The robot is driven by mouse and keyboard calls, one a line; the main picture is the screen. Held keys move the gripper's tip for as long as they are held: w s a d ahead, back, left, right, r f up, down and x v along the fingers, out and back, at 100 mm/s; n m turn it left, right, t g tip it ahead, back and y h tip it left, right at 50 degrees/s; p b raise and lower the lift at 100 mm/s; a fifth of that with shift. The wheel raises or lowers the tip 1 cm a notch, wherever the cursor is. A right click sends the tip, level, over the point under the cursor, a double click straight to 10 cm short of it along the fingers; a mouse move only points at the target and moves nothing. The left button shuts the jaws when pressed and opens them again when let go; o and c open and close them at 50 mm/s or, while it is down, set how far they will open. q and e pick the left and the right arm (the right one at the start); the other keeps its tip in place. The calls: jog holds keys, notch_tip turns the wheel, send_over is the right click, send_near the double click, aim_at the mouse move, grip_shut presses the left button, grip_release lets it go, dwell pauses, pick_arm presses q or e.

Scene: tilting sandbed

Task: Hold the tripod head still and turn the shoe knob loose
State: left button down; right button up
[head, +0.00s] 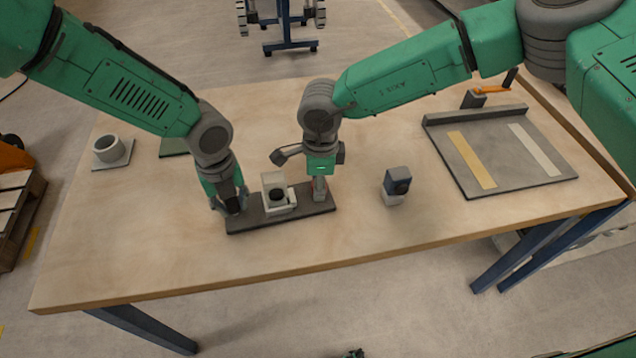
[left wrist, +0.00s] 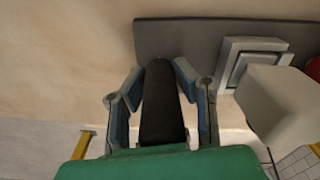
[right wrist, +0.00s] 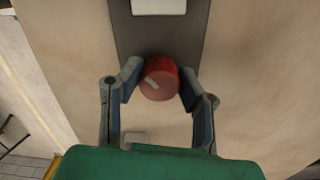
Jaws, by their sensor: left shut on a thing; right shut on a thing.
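The tripod head (head: 275,180) is a pale grey block with a dark round part on its front, on a long dark plate (head: 285,212) near the table's front edge. My left gripper (head: 235,207) is at the plate's left end. In the left wrist view its fingers are shut on a black handle (left wrist: 160,105), beside the pale head (left wrist: 288,100). My right gripper (head: 319,190) points down at the plate's right end. In the right wrist view its fingers are shut on the sides of the red shoe knob (right wrist: 160,80), which has a pale mark on top.
A small grey block with a dark top (head: 397,183) stands right of the plate. A grey tray (head: 510,172) with yellow and white strips lies further right. A pale ring on a base (head: 108,150) and a dark green mat (head: 173,148) are at the left. The front-left table is clear.

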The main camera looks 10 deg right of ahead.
jog(key=n, duration=0.4)
jog(key=shift+w+d+n, duration=0.1)
jog(key=shift+d+n, duration=0.15)
jog(key=shift+n, duration=2.35)
jog(key=o, duration=1.1)
jog(key=shift+o, duration=0.2)
jog(key=shift+a, duration=0.1)
notch_tip(320, 180, up, 12)
jog(key=shift+w+f, duration=0.1)
